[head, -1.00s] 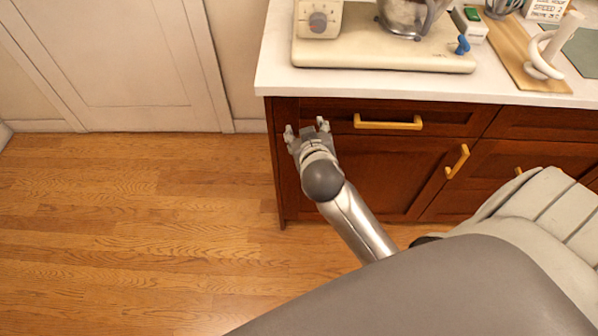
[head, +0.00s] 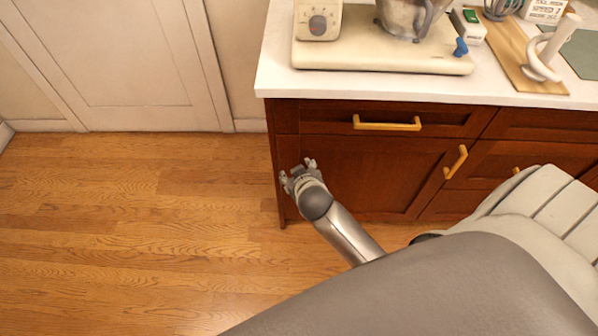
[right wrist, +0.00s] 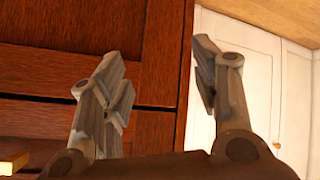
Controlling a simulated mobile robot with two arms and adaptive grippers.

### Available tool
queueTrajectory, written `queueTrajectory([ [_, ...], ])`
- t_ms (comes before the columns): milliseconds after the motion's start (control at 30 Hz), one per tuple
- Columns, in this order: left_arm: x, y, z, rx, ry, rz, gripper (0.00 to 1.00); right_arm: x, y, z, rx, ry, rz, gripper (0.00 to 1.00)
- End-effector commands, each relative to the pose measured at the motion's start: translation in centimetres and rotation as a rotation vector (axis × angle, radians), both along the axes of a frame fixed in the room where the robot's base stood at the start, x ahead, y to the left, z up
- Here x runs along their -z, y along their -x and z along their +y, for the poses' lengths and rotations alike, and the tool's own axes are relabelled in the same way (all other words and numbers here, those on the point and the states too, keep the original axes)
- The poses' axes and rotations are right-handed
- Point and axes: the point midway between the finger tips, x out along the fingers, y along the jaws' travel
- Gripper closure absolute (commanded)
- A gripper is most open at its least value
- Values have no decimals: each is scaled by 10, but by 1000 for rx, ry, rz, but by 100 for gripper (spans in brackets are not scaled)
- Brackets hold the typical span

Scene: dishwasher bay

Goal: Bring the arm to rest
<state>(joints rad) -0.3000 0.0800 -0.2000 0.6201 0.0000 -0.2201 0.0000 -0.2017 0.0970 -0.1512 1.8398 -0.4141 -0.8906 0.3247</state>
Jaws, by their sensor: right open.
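My right gripper (head: 297,171) is in front of the dark red-brown wooden cabinet (head: 350,165), near its left edge and below the drawer level. It is open, and nothing shows between its fingers. In the right wrist view the two fingers of my right gripper (right wrist: 155,58) stand well apart, with the cabinet's wood (right wrist: 60,65) behind them. I cannot tell the exact gap between fingers and cabinet. My right arm runs down and right from the gripper. My left gripper is not in view.
The white countertop (head: 275,60) carries a cream mixer (head: 385,58) and a wooden board (head: 515,55) with a white stand. Yellow handles (head: 387,123) stick out from the cabinet front. Open wooden floor (head: 130,220) lies left, before a pale door (head: 110,70).

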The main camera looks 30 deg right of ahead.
Motion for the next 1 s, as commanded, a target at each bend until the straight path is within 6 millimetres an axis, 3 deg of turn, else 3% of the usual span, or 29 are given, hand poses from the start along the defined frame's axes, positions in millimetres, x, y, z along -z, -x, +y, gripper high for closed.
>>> queueTrajectory([
  [433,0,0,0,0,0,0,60,0,0,0,0,0,0,44],
  [567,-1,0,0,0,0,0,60,16,5,2,-13,-2,28,44],
  [667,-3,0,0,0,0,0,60,56,19,8,-48,-10,96,44],
  [767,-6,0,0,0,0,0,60,114,50,16,-96,-29,197,44],
  [867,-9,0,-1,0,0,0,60,174,92,23,-141,-55,302,44],
  [1000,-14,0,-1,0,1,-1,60,246,167,30,-186,-97,439,44],
])
